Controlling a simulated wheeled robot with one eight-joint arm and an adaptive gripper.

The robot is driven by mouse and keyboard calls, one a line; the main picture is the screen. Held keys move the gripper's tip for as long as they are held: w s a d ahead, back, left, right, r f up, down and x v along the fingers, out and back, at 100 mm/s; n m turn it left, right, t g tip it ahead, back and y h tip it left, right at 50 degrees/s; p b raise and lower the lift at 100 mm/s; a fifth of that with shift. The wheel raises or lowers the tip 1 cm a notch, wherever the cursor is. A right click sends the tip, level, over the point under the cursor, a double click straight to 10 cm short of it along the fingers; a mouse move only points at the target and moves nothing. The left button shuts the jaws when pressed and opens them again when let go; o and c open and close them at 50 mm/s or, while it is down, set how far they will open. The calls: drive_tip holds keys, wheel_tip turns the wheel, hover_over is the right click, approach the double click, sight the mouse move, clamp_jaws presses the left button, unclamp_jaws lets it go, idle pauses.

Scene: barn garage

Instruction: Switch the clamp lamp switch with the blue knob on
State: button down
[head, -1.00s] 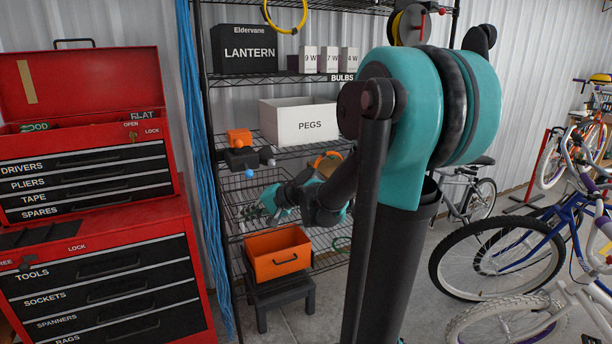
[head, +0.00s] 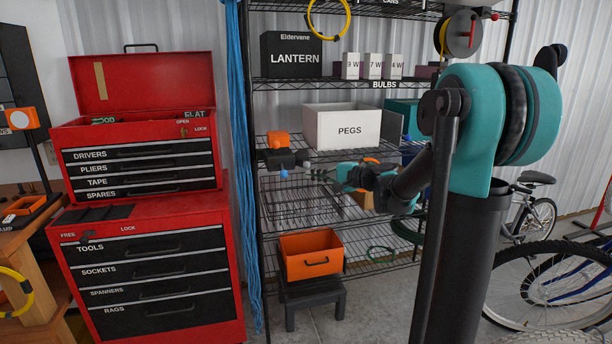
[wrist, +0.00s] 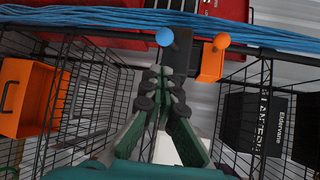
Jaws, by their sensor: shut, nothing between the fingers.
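The blue knob (head: 284,173) sticks out from a dark block (head: 280,158) on the wire shelf. In the wrist view the blue knob (wrist: 164,37) is at the top, on the dark block (wrist: 178,53). An orange block with an orange knob (wrist: 221,41) sits right beside it; the orange block (head: 278,139) also shows in the head view. My gripper (head: 312,173) is shut and empty, just right of the blue knob in the head view. In the wrist view my fingertips (wrist: 160,74) are just below the knob; contact cannot be told.
The white PEGS box (head: 345,127) stands close by on the shelf. An orange bin (head: 310,257) sits on a low stool below. A red tool chest (head: 145,170) and hanging blue rope (head: 243,180) are left.

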sight(283, 168)
drive_tip(key=x, duration=0.9)
drive_tip(key=shift+s+r+m+g+h, duration=0.25)
drive_tip(key=shift+m+g+h, duration=0.25)
drive_tip(key=shift+g, duration=0.2)
idle(0.4)
drive_tip(key=shift+s+r+m+g+h, duration=0.1)
drive_tip(key=shift+r+m+g+h, duration=0.55)
drive_tip(key=shift+g, duration=0.25)
drive_tip(key=r+m+g+h, duration=0.1)
drive_tip(key=g, duration=0.1)
drive_tip(key=m+g+h, duration=0.1)
drive_tip(key=g, duration=0.1)
drive_tip(key=shift+r, duration=1.15)
drive_tip(key=shift+r, duration=0.1)
